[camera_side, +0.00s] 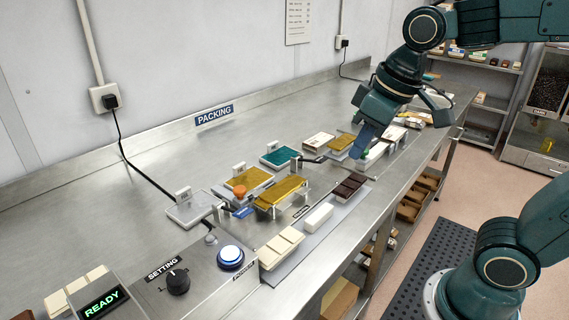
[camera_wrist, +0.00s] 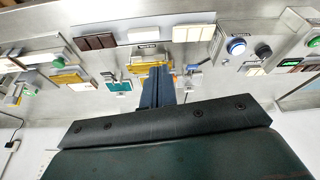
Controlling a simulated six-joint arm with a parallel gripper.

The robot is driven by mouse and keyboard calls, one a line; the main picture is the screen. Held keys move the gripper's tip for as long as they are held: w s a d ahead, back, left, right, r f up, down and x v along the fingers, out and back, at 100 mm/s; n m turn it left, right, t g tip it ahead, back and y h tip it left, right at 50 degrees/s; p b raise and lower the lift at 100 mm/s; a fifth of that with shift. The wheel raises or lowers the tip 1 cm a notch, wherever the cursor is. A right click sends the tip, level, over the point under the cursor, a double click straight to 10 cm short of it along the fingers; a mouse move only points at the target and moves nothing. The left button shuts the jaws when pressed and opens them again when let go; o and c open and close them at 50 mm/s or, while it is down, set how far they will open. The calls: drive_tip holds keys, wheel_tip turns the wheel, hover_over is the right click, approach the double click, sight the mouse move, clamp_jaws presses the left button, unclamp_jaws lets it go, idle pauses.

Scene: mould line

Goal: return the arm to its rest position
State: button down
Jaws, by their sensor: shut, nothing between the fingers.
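My gripper (camera_side: 362,148) is shut and empty. In the side view it hangs over the far part of the metal bench (camera_side: 146,217), near the yellow and white moulds; I cannot tell its height above them. In the wrist view the shut fingers (camera_wrist: 157,72) stick up from the dark gripper body, with the bench beyond them.
A gold mould (camera_side: 281,192), a teal mould (camera_side: 279,156) and a dark brown block (camera_side: 351,187) lie on the bench. A lit blue button (camera_side: 230,257), a dial (camera_side: 178,281) and a READY display (camera_side: 102,301) are at the near end. The bench's left part is clear.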

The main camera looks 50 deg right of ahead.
drive_tip(key=s+d+f+m+t, duration=0.1)
drive_tip(key=s+d+f, duration=0.1)
drive_tip(key=s, duration=0.6)
drive_tip(key=shift+m+t, duration=0.3)
drive_tip(key=shift+m, duration=0.1)
